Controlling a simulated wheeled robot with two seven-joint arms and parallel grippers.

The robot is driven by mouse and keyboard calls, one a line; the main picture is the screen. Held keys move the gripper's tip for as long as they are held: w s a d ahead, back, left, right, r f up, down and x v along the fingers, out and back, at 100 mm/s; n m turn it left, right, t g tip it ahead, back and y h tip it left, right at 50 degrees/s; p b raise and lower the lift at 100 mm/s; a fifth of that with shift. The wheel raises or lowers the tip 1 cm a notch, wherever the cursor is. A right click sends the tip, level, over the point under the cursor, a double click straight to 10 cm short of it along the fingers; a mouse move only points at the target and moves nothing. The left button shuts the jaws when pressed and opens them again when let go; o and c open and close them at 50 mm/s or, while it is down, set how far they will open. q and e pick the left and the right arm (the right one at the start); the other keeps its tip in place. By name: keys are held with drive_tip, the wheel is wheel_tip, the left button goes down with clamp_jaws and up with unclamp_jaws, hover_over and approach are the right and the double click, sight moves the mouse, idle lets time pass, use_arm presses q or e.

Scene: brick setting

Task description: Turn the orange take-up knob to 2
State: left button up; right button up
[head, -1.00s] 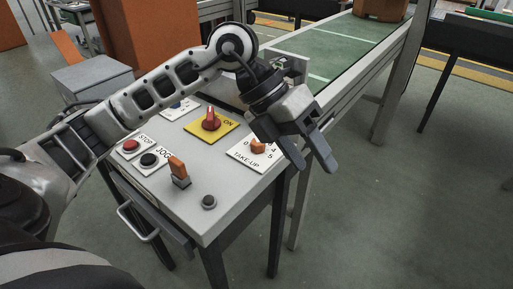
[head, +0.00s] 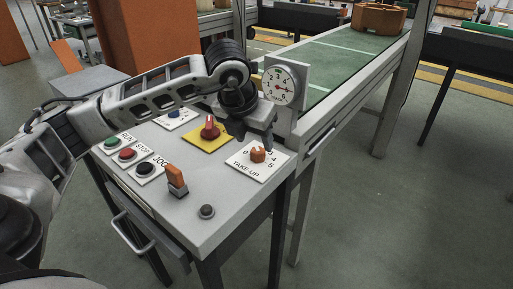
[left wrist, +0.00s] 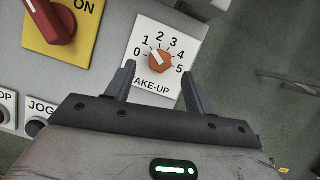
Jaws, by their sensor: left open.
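The orange take-up knob (head: 257,155) sits on a white plate marked 0 to 5 (head: 243,168) at the right side of the grey control panel. In the left wrist view the knob (left wrist: 160,61) has a white pointer line aimed up and left, around 1. My left gripper (head: 254,139) is open and empty, just behind the knob in the head view. In the left wrist view its fingertips (left wrist: 158,69) stand on either side of the knob's lower part. I cannot tell how far above the plate they are. My right gripper is not in view.
A red switch on a yellow plate (head: 209,129), an orange-topped lever (head: 177,181), a dark round button (head: 206,211) and push buttons share the panel. A round gauge (head: 280,85) stands behind the gripper. A green conveyor (head: 345,52) runs beyond. Open floor lies right.

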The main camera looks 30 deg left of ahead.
sight(257, 150)
use_arm(q)
drive_tip(key=shift+x, duration=2)
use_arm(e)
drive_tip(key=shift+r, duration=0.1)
use_arm(q)
drive_tip(key=c, duration=1)
drive_tip(key=shift+o, duration=0.2)
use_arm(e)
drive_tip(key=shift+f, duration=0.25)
